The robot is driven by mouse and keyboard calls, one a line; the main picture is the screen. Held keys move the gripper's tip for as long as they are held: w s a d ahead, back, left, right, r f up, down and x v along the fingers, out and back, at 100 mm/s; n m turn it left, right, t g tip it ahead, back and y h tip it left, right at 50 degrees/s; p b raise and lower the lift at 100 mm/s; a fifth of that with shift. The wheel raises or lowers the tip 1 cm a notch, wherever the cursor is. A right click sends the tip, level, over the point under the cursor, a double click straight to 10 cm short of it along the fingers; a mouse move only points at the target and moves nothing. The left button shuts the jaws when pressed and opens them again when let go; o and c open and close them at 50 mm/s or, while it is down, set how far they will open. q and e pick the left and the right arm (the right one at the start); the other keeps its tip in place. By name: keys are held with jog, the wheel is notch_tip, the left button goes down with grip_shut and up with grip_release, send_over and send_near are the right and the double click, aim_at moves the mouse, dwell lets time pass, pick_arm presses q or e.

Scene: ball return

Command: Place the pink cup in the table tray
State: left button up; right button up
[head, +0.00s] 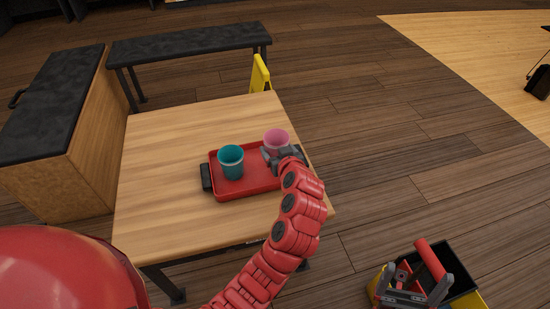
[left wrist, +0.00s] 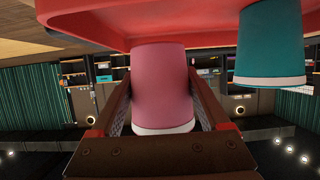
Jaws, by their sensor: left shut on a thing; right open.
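The pink cup (head: 277,138) is upright at the back right of the red table tray (head: 252,187). My left gripper (head: 281,156) is shut on the pink cup; in the left wrist view the cup (left wrist: 162,85) sits between both fingers. I cannot tell whether its base touches the tray floor. A teal cup (head: 231,163) stands upright in the left part of the tray, apart from the pink one. My right gripper (head: 403,293) is open at the bottom right, low and away from the table.
The tray lies on a wooden table (head: 160,160), with bare tabletop on its left. A black and yellow box (head: 461,268) is by my right gripper.

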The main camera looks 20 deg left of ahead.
pick_arm(q)
jog(key=shift+w+a+f, duration=0.1)
jog(key=shift+w+a, duration=0.2)
jog(key=shift+a, duration=0.05)
jog(key=shift+f+b, duration=0.95)
jog(key=shift+f, duration=0.7)
jog(key=shift+f, duration=0.25)
jog(key=o, duration=1.3)
jog(key=shift+r, duration=0.25)
jog(key=shift+s+d+r, duration=0.15)
jog(key=shift+s+d, duration=0.1)
jog(key=p+v, duration=0.3)
jog(key=v, duration=0.8)
jog(key=shift+s+d, duration=0.1)
jog(key=shift+s, duration=0.1)
